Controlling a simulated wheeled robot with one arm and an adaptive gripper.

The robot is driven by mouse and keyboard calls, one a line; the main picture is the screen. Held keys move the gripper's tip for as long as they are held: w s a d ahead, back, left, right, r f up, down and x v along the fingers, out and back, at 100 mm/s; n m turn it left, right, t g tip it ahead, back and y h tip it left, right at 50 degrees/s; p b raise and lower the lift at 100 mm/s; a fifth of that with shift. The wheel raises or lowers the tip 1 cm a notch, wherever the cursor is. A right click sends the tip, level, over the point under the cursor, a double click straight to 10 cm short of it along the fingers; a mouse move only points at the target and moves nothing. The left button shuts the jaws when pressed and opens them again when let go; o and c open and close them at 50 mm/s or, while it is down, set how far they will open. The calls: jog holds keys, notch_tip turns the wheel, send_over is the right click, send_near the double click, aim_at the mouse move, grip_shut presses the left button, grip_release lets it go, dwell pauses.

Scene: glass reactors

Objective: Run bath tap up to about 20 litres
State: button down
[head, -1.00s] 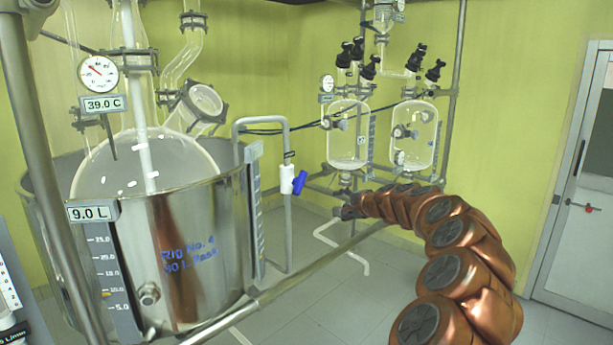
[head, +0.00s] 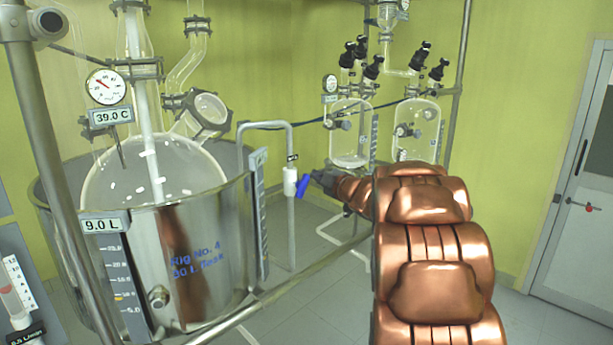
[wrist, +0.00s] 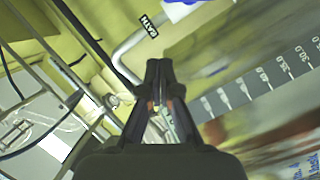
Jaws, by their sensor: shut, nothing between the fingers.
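The bath tap has a white body (head: 290,181) on a grey bent pipe and a blue handle (head: 303,186), which slants to the lower left. My gripper (head: 314,177) is close to the right of the blue handle; I cannot tell whether it touches. In the wrist view the gripper (wrist: 158,66) is shut and empty, with a bit of the blue handle (wrist: 178,2) at the top edge and a "BATH" tag (wrist: 149,26) on the pipe. The steel bath (head: 205,270) shows 9.0 L on its display (head: 103,225).
A metal frame rail (head: 290,293) runs in front of the bath. A glass flask (head: 185,165) sits in the bath, with a 39.0 C display (head: 111,117) above. Two glass vessels (head: 350,133) stand behind my arm. Open floor lies toward the white door (head: 575,230).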

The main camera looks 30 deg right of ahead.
aim_at(302, 178)
jog(key=shift+n+y, duration=0.4)
jog(key=shift+n, duration=0.1)
jog(key=w+f, duration=0.1)
jog(key=w, duration=0.2)
jog(key=w+f+p, duration=0.1)
jog(key=w, duration=0.2)
jog(key=w+f, duration=0.2)
jog(key=w, duration=0.2)
jog(key=shift+w+d+p, duration=0.1)
jog(key=shift+d+p, duration=0.2)
jog(key=shift+w+d+f, duration=0.1)
jog(key=shift+d+f, duration=0.2)
jog(key=shift+d, duration=0.2)
